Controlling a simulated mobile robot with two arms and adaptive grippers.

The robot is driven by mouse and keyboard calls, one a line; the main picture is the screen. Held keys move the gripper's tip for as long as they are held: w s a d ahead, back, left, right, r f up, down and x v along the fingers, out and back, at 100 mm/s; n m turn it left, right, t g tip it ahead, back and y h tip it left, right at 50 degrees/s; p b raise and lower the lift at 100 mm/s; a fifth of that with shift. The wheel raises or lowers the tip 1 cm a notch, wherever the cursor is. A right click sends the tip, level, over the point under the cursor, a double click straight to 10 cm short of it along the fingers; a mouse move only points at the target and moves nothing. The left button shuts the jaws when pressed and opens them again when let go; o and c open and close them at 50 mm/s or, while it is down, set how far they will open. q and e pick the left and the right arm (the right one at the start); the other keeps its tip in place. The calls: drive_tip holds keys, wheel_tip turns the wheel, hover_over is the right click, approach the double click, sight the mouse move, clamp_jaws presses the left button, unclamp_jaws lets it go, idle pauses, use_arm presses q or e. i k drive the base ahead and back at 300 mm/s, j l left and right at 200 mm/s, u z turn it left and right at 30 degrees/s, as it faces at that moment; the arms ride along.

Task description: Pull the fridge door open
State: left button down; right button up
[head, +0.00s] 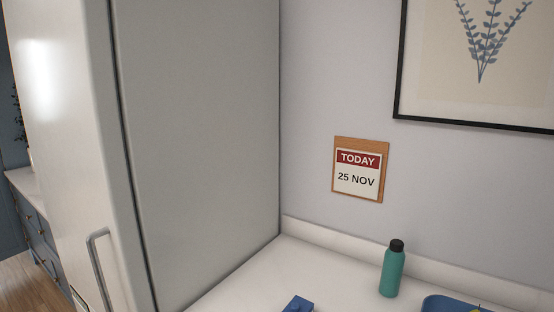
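The fridge (200,130) is a tall, pale grey-white body at the left of the head view. Its door (62,130) is at the left front, with a dark narrow seam between door and body; the door looks closed. A grey bar handle (98,268) stands upright on the door's lower part, and its lower end is cut off by the picture's bottom edge. Neither of my grippers shows in the head view.
A white counter (340,281) runs right of the fridge. On it are a teal bottle (392,272), a blue object (298,304) and a blue tray (432,304). Blue drawers (38,240) stand beyond the door at far left, beside wooden floor (20,285).

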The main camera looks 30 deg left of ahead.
sight(61, 53)
drive_tip(key=u, duration=2.1)
